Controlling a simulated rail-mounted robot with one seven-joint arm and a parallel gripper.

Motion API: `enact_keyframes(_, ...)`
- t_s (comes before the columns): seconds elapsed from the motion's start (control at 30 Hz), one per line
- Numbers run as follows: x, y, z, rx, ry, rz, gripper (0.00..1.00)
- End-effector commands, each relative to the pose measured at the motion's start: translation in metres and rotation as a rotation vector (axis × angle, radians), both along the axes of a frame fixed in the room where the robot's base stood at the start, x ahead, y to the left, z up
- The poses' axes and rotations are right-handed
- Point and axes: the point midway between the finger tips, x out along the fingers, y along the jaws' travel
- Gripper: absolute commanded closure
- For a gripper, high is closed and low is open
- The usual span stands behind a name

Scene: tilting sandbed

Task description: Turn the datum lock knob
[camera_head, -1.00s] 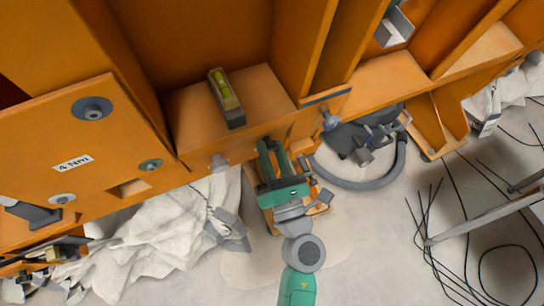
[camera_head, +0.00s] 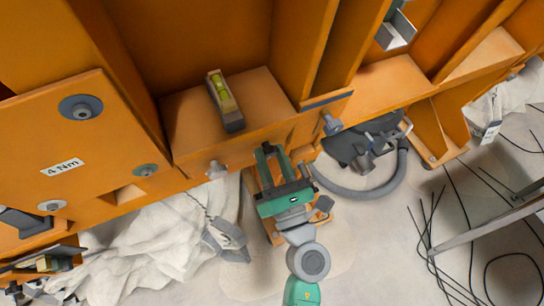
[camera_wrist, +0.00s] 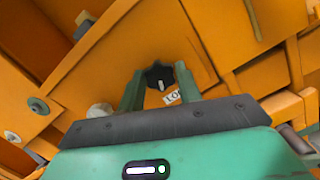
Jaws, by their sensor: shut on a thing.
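The datum lock knob (camera_wrist: 160,76) is a dark, lobed knob with a pale mark on its face. In the head view my gripper (camera_head: 271,152) reaches up to the front orange face of the frame.
A spirit level (camera_head: 225,101) rests on the orange ledge above. A plate labelled "4 Nm" (camera_head: 62,166) is at left. A grey hose (camera_head: 365,190) curves at right. White cloth (camera_head: 150,250) lies below left.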

Motion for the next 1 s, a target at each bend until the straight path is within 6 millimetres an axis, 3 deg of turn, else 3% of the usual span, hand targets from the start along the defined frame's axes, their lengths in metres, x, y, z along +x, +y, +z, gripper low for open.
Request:
enact_keyframes(0.03,0.000,0.000,0.000,0.000,0.000,0.000,0.89)
enact_keyframes(0.07,0.000,0.000,0.000,0.001,0.000,0.000,0.62)
enact_keyframes(0.13,0.000,0.000,0.000,0.001,0.000,0.000,0.48)
enact_keyframes(0.47,-0.005,-0.002,-0.002,0.002,0.002,-0.001,0.48)
enact_keyframes(0.8,-0.060,-0.023,-0.023,0.001,0.003,-0.002,0.48)
enact_keyframes(1.0,-0.070,-0.026,-0.026,0.000,0.000,0.000,0.48)
